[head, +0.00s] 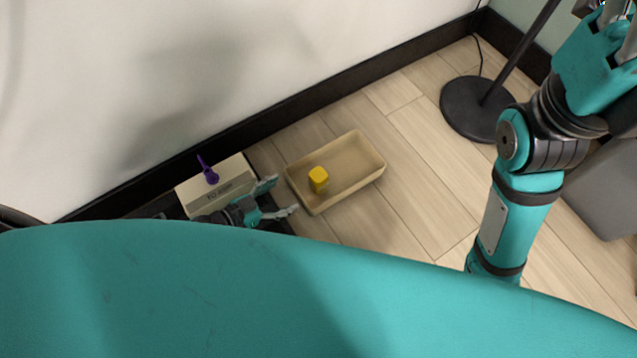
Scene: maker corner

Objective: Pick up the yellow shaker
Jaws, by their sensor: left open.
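The yellow shaker (319,179) is a small, blocky yellow thing inside a shallow beige tray (355,178) on the wooden floor. It sits near the tray's left end. My left gripper (283,197) is open, with its two fingers spread towards the tray. It is just left of and below the shaker in the picture, apart from it, with nothing seen between the fingers. My right arm rises at the right side. Its far end (612,18) is cut off by the top right corner, so its jaws cannot be judged.
A beige box (237,169) with unreadable lettering is left of the tray, beside my left gripper. A purple pointed thing (211,177) is at it. A black lamp base (475,108) stands at upper right, with a grey bin-like thing (610,190) below. Floor right of the tray is clear.

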